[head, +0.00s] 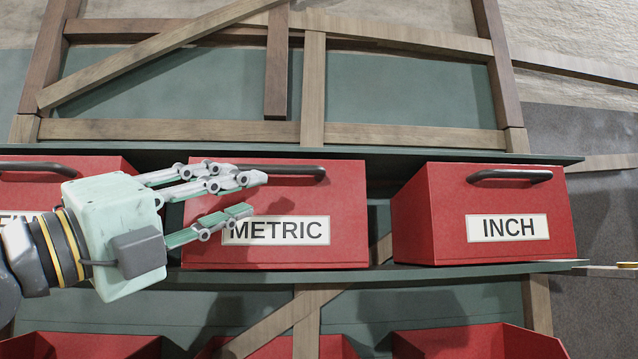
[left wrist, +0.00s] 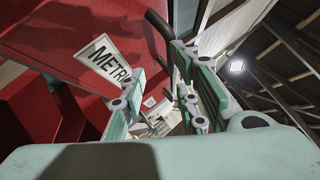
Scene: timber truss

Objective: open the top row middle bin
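The top row middle bin (head: 345,205) is a red box with a white METRIC label (head: 290,231) and a dark bar handle (head: 300,171) along its upper front edge. The bin sits on the shelf and looks shut. My left gripper (head: 254,194) is in front of the bin's left half, its fingers spread and pointing right, with nothing between them. The upper fingers hide the left part of the handle. In the left wrist view the handle (left wrist: 158,34) shows near the fingertips; I cannot tell whether they touch it. My right gripper is out of view.
A red INCH bin (head: 510,255) stands to the right, past a gap. Another red bin (head: 100,165) is at the left, partly behind my gripper. Red bins with open tops (head: 480,343) line the row below. Timber beams (head: 410,135) cross the wall behind.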

